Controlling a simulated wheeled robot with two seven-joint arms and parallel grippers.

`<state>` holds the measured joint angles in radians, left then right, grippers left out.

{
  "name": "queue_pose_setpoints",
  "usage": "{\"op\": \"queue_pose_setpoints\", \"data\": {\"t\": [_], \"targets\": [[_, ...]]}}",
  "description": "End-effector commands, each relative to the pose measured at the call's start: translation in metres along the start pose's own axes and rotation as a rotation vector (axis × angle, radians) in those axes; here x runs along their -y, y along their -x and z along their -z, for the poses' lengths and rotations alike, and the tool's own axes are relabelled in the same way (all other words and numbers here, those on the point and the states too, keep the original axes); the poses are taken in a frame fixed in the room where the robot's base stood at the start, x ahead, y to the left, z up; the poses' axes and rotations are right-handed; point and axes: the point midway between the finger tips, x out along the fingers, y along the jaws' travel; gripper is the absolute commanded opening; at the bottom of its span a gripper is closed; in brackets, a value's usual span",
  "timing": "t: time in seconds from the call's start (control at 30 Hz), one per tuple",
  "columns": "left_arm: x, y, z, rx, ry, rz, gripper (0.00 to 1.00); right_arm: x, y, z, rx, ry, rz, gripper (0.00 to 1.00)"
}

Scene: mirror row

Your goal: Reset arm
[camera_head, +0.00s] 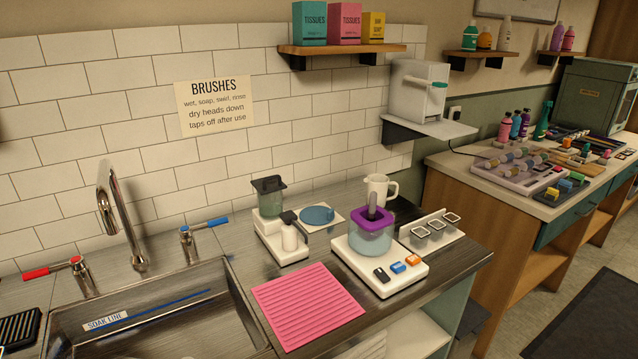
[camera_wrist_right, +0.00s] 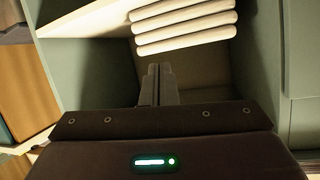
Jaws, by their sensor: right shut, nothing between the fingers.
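My right gripper (camera_wrist_right: 160,72) shows in the right wrist view with its two fingers together and nothing between them. It points toward an open cabinet space with shelf boards (camera_wrist_right: 90,17) and a stack of pale rolls (camera_wrist_right: 183,25). The fingers look apart from the rolls, though the distance is hard to tell. Neither gripper shows in the head view, and my left gripper is in no frame.
In the head view, a steel sink (camera_head: 160,315) with a tap (camera_head: 122,220) lies at left.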

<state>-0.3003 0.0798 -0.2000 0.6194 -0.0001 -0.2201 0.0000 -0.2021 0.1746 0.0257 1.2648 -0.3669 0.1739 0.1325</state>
Motion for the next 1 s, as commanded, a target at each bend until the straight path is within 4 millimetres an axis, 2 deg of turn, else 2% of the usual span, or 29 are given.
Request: {"op": "queue_pose_setpoints", "data": {"t": [0.03,0.13,0.2,0.27,0.3,0.4,0.5,0.6,0.7,0.8,1.0], "targets": [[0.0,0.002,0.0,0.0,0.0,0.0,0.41,0.004,0.007,-0.042,0.093,-0.014,-0.021,0.0],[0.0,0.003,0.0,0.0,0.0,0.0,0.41,0.01,0.027,-0.116,0.266,-0.024,-0.061,0.0],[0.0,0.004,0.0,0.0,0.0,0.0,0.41,0.017,0.047,-0.166,0.386,-0.027,-0.084,0.0],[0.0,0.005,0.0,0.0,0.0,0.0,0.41,0.023,0.068,-0.206,0.49,-0.027,-0.102,0.0],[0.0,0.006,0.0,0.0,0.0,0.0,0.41,0.028,0.084,-0.232,0.56,-0.025,-0.112,0.0],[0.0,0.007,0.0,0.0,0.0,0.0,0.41,0.04,0.13,-0.292,0.733,-0.014,-0.134,0.0],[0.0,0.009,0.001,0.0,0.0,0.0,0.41,0.051,0.175,-0.338,0.883,0.002,-0.149,0.0],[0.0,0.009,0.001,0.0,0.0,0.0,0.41,0.059,0.214,-0.369,0.999,0.019,-0.159,0.0],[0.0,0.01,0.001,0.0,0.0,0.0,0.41,0.064,0.24,-0.387,1.072,0.03,-0.165,0.0],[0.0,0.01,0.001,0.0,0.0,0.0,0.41,0.066,0.253,-0.395,1.107,0.037,-0.166,0.0],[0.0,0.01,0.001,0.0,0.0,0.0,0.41,0.067,0.254,-0.395,1.11,0.037,-0.166,0.0]]}}
